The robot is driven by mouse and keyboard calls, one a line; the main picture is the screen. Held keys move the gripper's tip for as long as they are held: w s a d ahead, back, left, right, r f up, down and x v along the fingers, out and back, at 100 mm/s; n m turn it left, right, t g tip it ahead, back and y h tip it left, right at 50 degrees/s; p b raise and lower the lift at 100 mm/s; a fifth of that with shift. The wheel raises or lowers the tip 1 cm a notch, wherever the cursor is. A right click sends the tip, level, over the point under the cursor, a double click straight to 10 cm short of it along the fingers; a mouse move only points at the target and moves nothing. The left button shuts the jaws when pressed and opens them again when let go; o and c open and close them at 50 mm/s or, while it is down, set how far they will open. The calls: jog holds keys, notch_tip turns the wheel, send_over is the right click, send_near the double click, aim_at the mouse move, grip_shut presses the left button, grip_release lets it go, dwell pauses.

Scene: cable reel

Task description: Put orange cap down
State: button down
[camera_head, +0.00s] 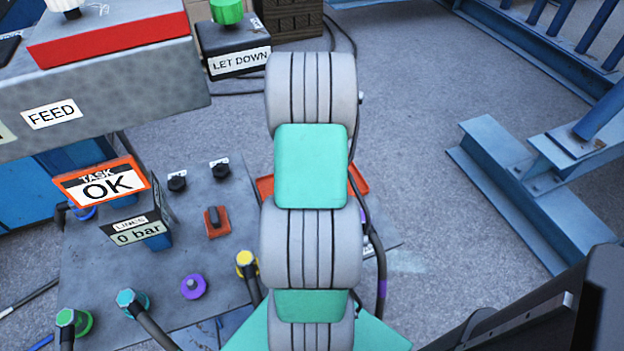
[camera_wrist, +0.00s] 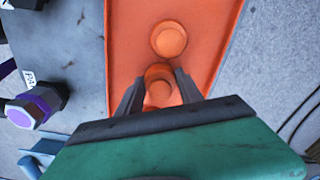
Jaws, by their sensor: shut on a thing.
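In the wrist view, my gripper (camera_wrist: 157,82) is shut on an orange cap (camera_wrist: 160,91), with one dark finger on either side of it. The cap is over the orange tray (camera_wrist: 128,38); I cannot tell whether it touches the tray's floor. A second round orange cap (camera_wrist: 169,39) is in the tray just beyond the held one. In the head view, my arm hides the gripper, both caps and most of the tray, whose edges (camera_head: 358,177) show on either side of the arm.
A grey panel left of the tray carries a purple-ended connector (camera_wrist: 33,107), a yellow connector (camera_head: 247,263), a teal one (camera_head: 132,302) and a red switch (camera_head: 216,221). A "TASK OK" sign (camera_head: 103,184) stands on it. Blue steel beams (camera_head: 520,190) stand at the right.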

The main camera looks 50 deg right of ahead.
jog(key=shift+f, duration=0.15)
jog(key=shift+f, duration=0.2)
jog(key=c, duration=0.7)
grip_release()
jog(key=shift+c, duration=0.2)
notch_tip(320, 180, up, 12)
jog(key=p, duration=0.1)
jog(key=shift+r, duration=0.25)
